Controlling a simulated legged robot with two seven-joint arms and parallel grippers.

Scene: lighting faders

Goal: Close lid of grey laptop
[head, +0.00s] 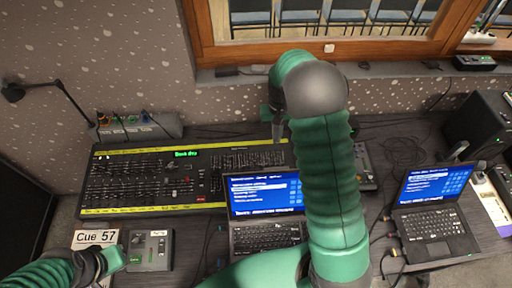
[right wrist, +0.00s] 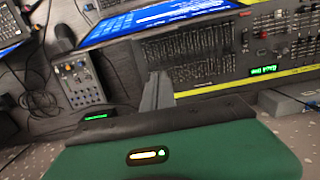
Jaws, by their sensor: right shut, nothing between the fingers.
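Two laptops stand open on the desk, both with lit blue screens. The middle laptop (head: 266,234) has a dark grey keyboard deck, and its lid (head: 264,193) is raised; my right arm covers its right side. The other laptop (head: 432,222) is at the right and looks darker. I cannot tell for sure which is the grey one. My right gripper (head: 277,132) is shut and empty, beyond the middle laptop's lid and above the lighting desk. In the right wrist view its finger (right wrist: 157,92) points toward the lid's screen (right wrist: 165,12), apart from it. My left gripper (head: 104,264) is low at the left.
A lighting desk (head: 120,180) with yellow edges fills the left and middle. A small mixer (right wrist: 78,82) sits between the laptops. A "Cue 57" sign (head: 95,238) and small fader box (head: 148,250) are in front. Cables lie around. A black speaker (head: 480,125) is at the right.

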